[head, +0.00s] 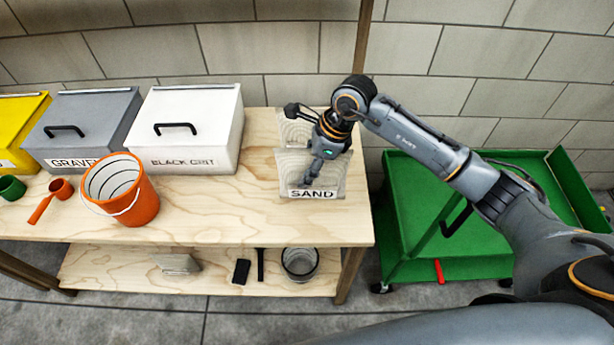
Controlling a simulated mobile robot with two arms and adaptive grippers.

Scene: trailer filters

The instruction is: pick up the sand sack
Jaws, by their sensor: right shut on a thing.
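The sand sack (337,182) is a pale beige bag with a black "SAND" label along its front edge. It lies at the right end of the wooden workbench (250,222). A second similar pale sack (290,130) shows behind it, partly covered by my arm. My right gripper (311,176) reaches down over the sand sack from the right and is shut on its upper side. The fingertips are small and partly hidden by the wrist. I cannot tell whether the sack is clear of the bench. My left gripper is not in view.
Left on the bench are an orange bucket (137,205), a white black-grit bin (190,125), a grey gravel bin (88,125), a yellow bin (18,120) and scoops. A green cart (405,230) stands to the right. A brick wall closes the back.

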